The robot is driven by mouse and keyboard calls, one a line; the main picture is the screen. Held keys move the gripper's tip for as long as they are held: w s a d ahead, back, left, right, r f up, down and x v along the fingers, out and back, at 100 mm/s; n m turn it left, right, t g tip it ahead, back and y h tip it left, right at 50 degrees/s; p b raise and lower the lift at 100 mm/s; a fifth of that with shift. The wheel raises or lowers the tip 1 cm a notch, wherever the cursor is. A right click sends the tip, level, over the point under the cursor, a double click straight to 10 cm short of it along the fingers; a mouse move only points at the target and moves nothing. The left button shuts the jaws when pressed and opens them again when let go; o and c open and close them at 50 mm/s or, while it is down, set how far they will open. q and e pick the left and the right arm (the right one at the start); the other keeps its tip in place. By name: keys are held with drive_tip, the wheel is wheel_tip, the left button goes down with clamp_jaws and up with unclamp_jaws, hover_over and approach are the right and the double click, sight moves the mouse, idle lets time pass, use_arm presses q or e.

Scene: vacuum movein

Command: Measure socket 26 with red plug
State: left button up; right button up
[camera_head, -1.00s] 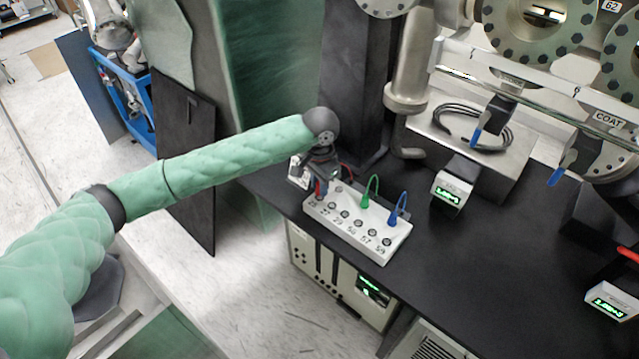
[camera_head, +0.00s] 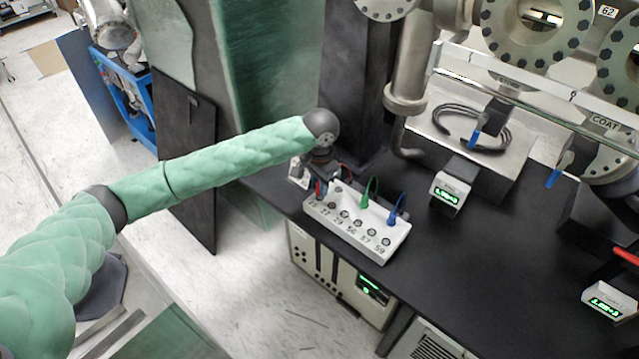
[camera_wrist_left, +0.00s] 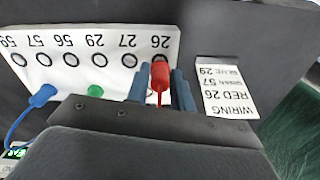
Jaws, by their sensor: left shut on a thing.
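The white socket box (camera_head: 372,245) stands on the black bench and has a row of numbered sockets. In the left wrist view its labels appear upside down, and socket 26 (camera_wrist_left: 161,58) is at the right end of the row. The red plug (camera_wrist_left: 157,76) is between the blue fingers of my left gripper (camera_wrist_left: 160,90), which is shut on it. The plug's end overlaps socket 26; I cannot tell how deep it sits. In the head view my left gripper (camera_head: 321,184) is over the box's left end. My right gripper is not in view.
A green plug (camera_head: 364,203) and a blue plug (camera_head: 393,217) with looped leads stand at the box's back edge. A wiring card (camera_wrist_left: 226,88) reads "RED 26". Small displays (camera_head: 449,192) stand to the right. A dark column rises behind my gripper.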

use_arm(q)
drive_tip(key=shift+f, duration=1.05)
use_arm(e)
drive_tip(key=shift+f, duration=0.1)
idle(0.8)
use_arm(q)
drive_tip(key=o, duration=1)
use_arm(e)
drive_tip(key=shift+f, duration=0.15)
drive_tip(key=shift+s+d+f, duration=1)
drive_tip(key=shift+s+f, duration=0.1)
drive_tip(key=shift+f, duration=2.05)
use_arm(q)
drive_tip(key=shift+r+b, duration=0.65)
drive_tip(key=shift+r, duration=0.65)
drive_tip(key=shift+r+b, duration=0.75)
drive_tip(key=shift+r, duration=1.85)
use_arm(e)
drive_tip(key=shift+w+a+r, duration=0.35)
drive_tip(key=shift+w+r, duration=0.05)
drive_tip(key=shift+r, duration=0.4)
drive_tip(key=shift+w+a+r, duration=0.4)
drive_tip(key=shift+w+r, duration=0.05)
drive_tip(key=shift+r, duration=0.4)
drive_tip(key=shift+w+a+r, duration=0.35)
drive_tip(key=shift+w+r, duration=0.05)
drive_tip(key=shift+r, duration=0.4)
